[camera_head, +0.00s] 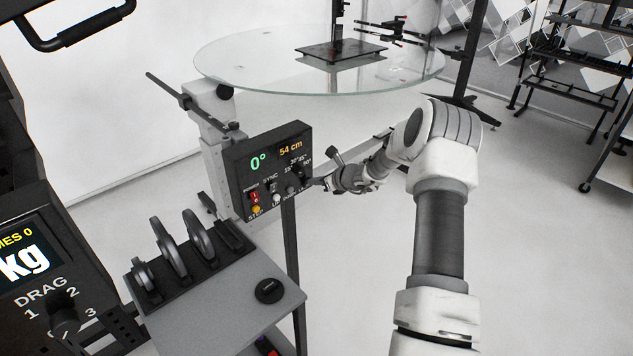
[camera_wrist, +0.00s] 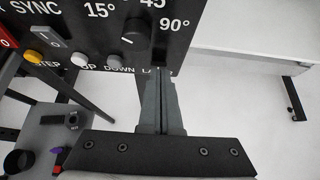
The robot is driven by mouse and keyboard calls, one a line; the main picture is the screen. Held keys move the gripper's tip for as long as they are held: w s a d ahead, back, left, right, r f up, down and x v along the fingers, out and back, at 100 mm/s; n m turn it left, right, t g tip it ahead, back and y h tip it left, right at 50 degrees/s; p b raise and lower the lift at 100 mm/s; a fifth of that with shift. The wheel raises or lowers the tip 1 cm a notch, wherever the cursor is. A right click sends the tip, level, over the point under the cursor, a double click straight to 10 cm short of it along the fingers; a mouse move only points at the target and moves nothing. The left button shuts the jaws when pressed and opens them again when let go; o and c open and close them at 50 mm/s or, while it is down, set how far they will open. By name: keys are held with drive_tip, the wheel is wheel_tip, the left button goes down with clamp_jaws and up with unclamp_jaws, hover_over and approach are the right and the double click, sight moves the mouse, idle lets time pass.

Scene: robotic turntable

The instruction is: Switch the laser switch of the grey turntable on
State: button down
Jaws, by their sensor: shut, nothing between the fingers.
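The turntable's black control panel (camera_head: 240,168) faces me in the head view, with a green "0°" and an orange "54 cm". It also fills the top of the wrist view (camera_wrist: 72,40). A label starting "LA" is partly covered by my fingers; the laser switch itself cannot be made out. My gripper (camera_wrist: 160,74) is shut and empty, its tips at the panel's lower right edge; contact cannot be told. In the head view, my gripper (camera_head: 312,184) is right of the panel.
The round glass top (camera_head: 225,72) lies behind the panel and carries a black stand. A grey table (camera_head: 205,300) with black racked parts stands in front, below the panel. Another device with a "kg" display (camera_head: 25,260) is at the left.

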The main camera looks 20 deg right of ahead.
drive_tip(key=shift+w+a+r+p, duration=0.15)
drive_tip(key=shift+r+p, duration=0.3)
drive_tip(key=shift+p, duration=0.6)
drive_tip(key=p, duration=0.1)
drive_tip(key=g+p, duration=0.1)
drive_tip(key=p, duration=0.1)
drive_tip(key=shift+w+r, duration=0.15)
drive_tip(key=shift+w, duration=0.15)
drive_tip(key=shift+f, duration=0.25)
drive_tip(key=shift+r+p, duration=0.4)
drive_tip(key=shift+r, duration=0.4)
